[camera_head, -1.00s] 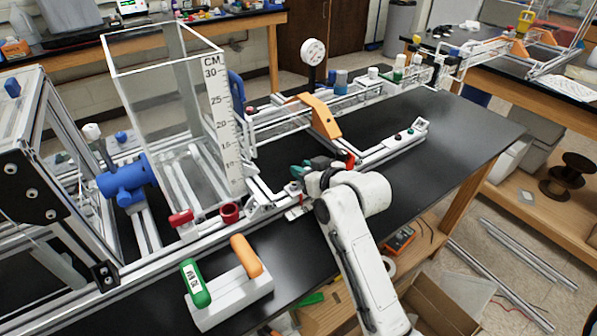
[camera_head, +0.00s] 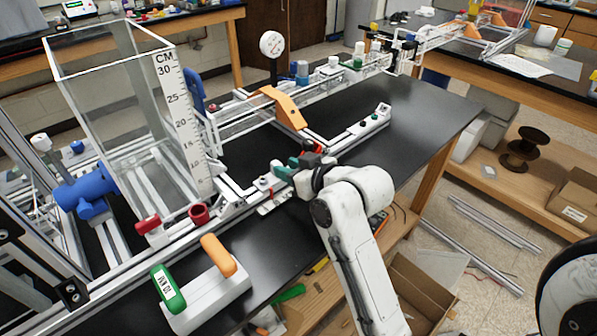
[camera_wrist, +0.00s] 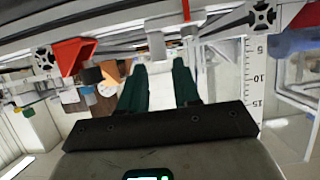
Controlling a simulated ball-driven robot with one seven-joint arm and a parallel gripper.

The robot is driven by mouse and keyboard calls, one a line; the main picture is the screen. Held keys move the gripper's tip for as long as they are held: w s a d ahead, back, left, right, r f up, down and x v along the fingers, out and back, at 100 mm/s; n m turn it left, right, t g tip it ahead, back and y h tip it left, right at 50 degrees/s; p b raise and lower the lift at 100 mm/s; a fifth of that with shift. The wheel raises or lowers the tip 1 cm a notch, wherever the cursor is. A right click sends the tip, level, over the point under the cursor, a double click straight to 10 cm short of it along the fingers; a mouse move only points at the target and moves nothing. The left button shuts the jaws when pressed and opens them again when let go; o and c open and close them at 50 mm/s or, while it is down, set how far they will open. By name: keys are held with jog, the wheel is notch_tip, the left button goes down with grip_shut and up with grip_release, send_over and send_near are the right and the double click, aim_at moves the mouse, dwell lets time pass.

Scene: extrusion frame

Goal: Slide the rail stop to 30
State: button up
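My gripper (camera_head: 282,171) reaches toward the front rail of the frame, with green fingers. In the wrist view its fingers (camera_wrist: 160,88) are apart with nothing between them. A small white knob (camera_head: 263,184) sits on the rail just left of the fingertips; a pale knob also shows beyond the fingers in the wrist view (camera_wrist: 157,46). I cannot tell for sure which part is the rail stop. A red block (camera_wrist: 72,55) hangs on the rail in the wrist view. The upright CM scale (camera_head: 184,115) is on the clear tank; scale numbers also show in the wrist view (camera_wrist: 252,80).
The clear tank (camera_head: 118,110) stands left. A red clamp (camera_head: 147,224) and red ring (camera_head: 199,214) sit along the front rail. A block with green and orange handles (camera_head: 207,293) lies in front. An orange bracket (camera_head: 287,110) stands behind the gripper. The black bench (camera_head: 430,120) is clear at right.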

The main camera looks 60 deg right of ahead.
jog(key=v, duration=0.3)
jog(key=shift+s+r, duration=0.1)
jog(key=shift+s, duration=0.1)
dwell(0.5)
